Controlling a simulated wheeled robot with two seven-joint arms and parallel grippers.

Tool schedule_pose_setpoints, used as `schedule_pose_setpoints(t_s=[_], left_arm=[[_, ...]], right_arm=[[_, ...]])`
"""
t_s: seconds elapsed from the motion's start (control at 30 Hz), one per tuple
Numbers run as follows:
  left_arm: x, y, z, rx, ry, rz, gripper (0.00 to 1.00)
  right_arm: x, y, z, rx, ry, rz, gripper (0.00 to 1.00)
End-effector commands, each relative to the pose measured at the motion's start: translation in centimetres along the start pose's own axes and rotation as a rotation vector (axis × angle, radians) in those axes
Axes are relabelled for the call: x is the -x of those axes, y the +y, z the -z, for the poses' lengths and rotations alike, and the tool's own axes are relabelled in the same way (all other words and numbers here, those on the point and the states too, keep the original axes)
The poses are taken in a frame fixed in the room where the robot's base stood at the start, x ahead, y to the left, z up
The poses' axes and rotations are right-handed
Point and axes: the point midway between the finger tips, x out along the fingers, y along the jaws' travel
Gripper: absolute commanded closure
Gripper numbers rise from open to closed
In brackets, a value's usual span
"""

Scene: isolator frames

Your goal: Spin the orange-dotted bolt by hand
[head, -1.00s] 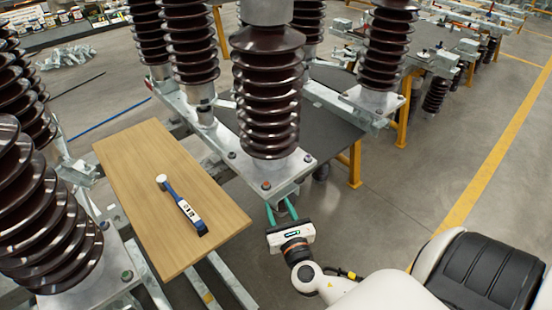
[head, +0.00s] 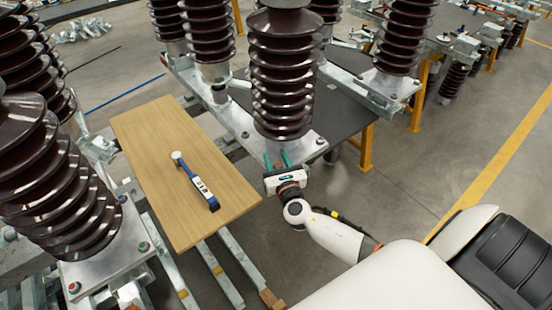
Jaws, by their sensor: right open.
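The orange-dotted bolt (head: 278,165) is a small spot at the near corner of the galvanized base plate (head: 300,150), under a brown ribbed insulator. My right gripper (head: 276,160) is at that corner with its two green fingers apart. The bolt appears between the fingers; whether they touch it is too small to tell. My left gripper is not in view.
Large brown insulators (head: 55,190) stand at the left. The grey floor (head: 420,160) at the right is clear.

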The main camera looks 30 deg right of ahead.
Motion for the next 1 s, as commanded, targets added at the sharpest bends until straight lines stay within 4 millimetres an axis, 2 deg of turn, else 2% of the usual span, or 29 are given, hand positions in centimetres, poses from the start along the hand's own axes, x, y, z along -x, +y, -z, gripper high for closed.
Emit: schedule_pose_setpoints(t_s=[0.2, 0.4, 0.47, 0.77, 1.0], left_arm=[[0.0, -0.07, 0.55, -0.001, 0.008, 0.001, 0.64], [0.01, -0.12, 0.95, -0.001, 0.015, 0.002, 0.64], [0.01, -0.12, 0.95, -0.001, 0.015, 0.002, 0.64], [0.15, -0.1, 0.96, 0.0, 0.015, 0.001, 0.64], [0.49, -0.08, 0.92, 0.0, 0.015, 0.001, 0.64]], right_arm=[[0.0, -0.02, -0.02, 0.0, 0.0, 0.0, 0.61], [0.01, -0.01, -0.01, 0.0, 0.0, 0.0, 0.94], [0.01, -0.01, -0.01, 0.0, 0.0, 0.0, 1.0], [0.02, 0.0, 0.01, -0.002, 0.0, -0.037, 1.0], [0.03, 0.14, 0.04, -0.004, -0.001, -0.171, 1.0]])
